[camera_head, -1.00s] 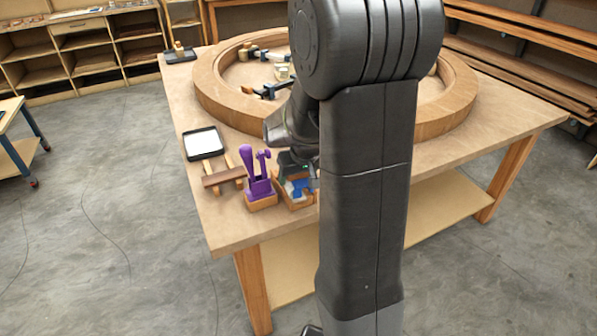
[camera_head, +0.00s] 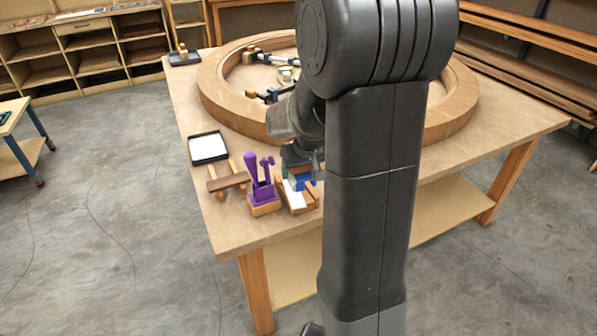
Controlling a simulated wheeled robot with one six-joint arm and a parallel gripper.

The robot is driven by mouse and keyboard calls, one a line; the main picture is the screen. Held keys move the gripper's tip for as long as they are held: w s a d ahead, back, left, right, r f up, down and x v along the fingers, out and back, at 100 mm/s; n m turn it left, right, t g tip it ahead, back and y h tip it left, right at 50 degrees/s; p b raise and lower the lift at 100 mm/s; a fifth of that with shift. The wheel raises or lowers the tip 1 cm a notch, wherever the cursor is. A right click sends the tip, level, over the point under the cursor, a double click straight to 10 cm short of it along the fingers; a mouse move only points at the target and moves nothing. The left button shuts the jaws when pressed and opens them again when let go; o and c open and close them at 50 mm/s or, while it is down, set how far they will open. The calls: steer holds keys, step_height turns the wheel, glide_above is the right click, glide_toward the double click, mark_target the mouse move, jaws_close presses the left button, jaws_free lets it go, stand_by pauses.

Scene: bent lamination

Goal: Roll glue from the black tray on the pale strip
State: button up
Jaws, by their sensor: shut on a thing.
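The black tray (camera_head: 223,156) lies near the table's left edge, with a white surface inside it. My gripper (camera_head: 303,170) points down over a wooden holder (camera_head: 310,205) at the table's front edge. It is shut on a blue-and-white tool, probably the glue roller; its blue part (camera_head: 304,181) shows just under the jaws and its white part (camera_head: 292,196) at the holder. I cannot tell whether the tool is clear of the holder. My arm hides part of the scene, and I cannot pick out the pale strip for certain.
A purple tool (camera_head: 252,170) stands in a wooden block left of the holder. A brown wooden piece (camera_head: 229,181) lies across pale bars by the tray. A large curved wooden form (camera_head: 225,105) with clamps fills the table's back.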

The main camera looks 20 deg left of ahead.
steer(key=shift+r+p, duration=1.1)
steer(key=shift+r, duration=0.75)
